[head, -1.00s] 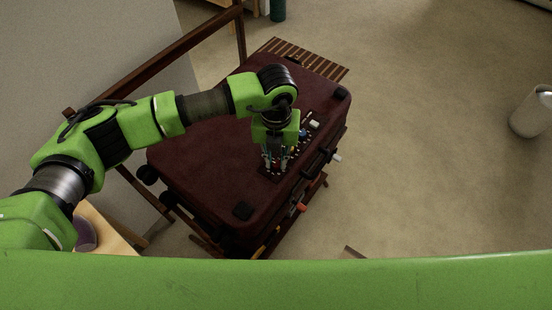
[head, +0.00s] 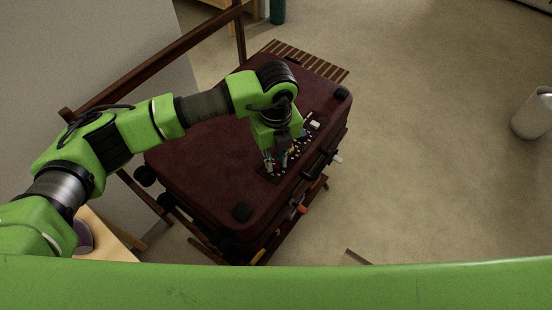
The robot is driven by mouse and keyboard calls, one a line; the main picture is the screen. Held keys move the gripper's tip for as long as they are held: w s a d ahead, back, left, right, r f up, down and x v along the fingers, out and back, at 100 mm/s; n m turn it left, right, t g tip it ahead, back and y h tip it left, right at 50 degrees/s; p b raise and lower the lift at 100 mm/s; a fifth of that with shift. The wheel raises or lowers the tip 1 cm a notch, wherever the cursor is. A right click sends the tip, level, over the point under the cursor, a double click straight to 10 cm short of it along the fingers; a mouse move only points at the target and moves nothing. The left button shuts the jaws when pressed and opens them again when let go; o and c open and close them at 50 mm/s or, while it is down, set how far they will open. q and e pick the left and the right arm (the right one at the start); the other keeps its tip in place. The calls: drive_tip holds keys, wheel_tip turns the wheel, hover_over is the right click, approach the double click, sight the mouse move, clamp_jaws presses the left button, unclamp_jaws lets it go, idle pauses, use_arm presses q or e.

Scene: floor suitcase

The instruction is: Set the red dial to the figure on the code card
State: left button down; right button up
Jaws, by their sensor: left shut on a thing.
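The dark red suitcase (head: 200,165) lies flat on a slatted wooden rack. A dark dial panel (head: 312,128) runs along its right-hand edge, with pale marks, a white dial (head: 315,124) and a blue dial (head: 303,133). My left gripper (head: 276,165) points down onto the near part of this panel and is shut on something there. The gripper hides what it holds; the red dial cannot be made out. I do not see a code card that I can read. My right gripper is not in view.
The rack's slats (head: 305,58) show beyond the suitcase. A black handle and an orange-red piece (head: 299,209) stick out from its right side. A white bin (head: 533,115) stands far right. A wooden table (head: 105,237) is at lower left. The carpet at right is clear.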

sight(276, 165)
use_arm(q)
drive_tip(key=c, duration=1.9)
unclamp_jaws()
wheel_tip(276, 165, up, 12)
drive_tip(key=shift+f, duration=0.1)
